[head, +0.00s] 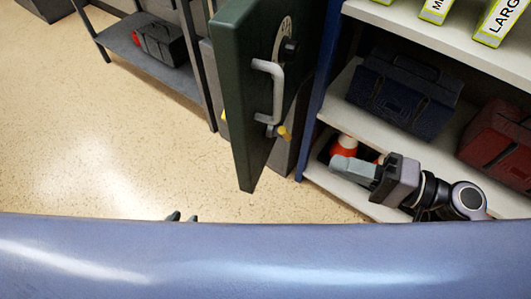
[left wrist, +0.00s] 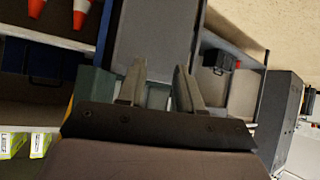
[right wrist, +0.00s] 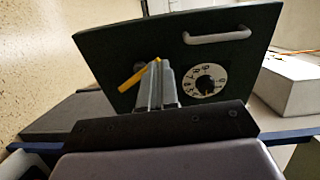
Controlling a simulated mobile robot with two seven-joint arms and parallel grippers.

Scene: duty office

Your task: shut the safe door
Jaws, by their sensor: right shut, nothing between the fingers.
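The dark green safe door (head: 237,100) stands swung open in the middle of the head view. Its face carries a grey handle (head: 276,90), a dial (head: 283,38) and a yellow piece (head: 284,132). The right wrist view shows the door (right wrist: 120,50) face on, with its handle (right wrist: 218,37) and dial (right wrist: 208,80). My right gripper (head: 338,164) is shut and empty, to the right of the door in front of the lower shelf. My left gripper (head: 180,217) is mostly hidden in the head view; the left wrist view shows its fingers (left wrist: 159,75) apart. The safe's inside is not clearly visible.
A shelf unit (head: 325,100) at right holds a dark blue toolbox (head: 405,95), a red toolbox (head: 500,142) and an orange-white cone (head: 344,145). A low grey rack (head: 125,50) with a black toolbox (head: 161,42) stands at far left. The floor left of the door is clear.

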